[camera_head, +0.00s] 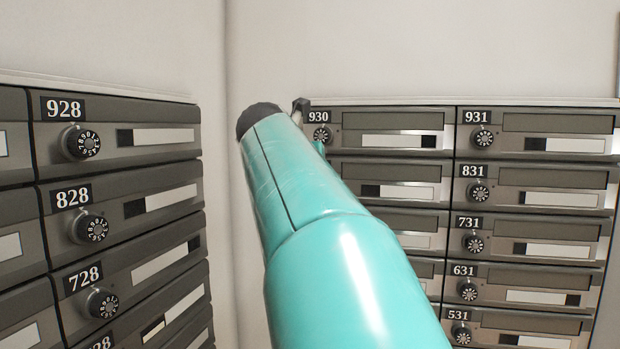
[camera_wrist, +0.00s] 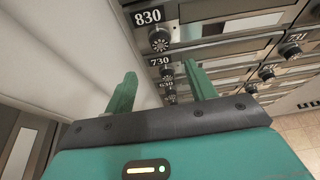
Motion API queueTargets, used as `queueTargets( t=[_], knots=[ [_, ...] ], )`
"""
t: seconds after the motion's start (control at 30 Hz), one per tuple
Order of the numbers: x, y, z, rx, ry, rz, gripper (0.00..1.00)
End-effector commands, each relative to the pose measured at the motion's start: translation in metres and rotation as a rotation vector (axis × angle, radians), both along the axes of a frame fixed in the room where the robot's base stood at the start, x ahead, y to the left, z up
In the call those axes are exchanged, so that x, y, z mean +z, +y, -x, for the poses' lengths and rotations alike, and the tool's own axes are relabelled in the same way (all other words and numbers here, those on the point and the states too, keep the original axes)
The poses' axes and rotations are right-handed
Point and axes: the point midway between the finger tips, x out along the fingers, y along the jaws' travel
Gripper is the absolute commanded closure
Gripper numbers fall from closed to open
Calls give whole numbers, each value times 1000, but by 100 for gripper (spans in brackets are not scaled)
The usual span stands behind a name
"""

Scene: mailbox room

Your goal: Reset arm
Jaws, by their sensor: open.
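My arm reaches up and forward across the middle of the head view, in front of the room corner. My gripper shows in the wrist view (camera_wrist: 162,90), with its two green fingers spread apart and nothing between them. Beyond the fingers is the right-hand mailbox bank, with the dial of mailbox 830 (camera_wrist: 159,40) above and the dial of mailbox 730 (camera_wrist: 167,73) lower down. I cannot tell how far the fingertips are from the mailbox fronts. In the head view the fingers are mostly hidden behind my arm.
A left mailbox bank (camera_head: 118,195) has boxes 928, 828 and 728, with round dials. The right bank (camera_head: 535,190) holds boxes 930 and 931 at the top and more below. A white wall (camera_head: 420,50) is clear above both. A tiled floor (camera_wrist: 300,135) shows at right.

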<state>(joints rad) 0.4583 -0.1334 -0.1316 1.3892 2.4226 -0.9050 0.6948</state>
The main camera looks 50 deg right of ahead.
Motion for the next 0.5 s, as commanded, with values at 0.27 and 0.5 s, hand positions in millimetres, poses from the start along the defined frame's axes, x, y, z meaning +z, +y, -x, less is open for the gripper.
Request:
queueTargets(
  t=[0.27,0.5],
  knots=[
    [7,18,8,-1,2,-1,44],
    [8,18,8,-1,1,-1,44]
  ],
)
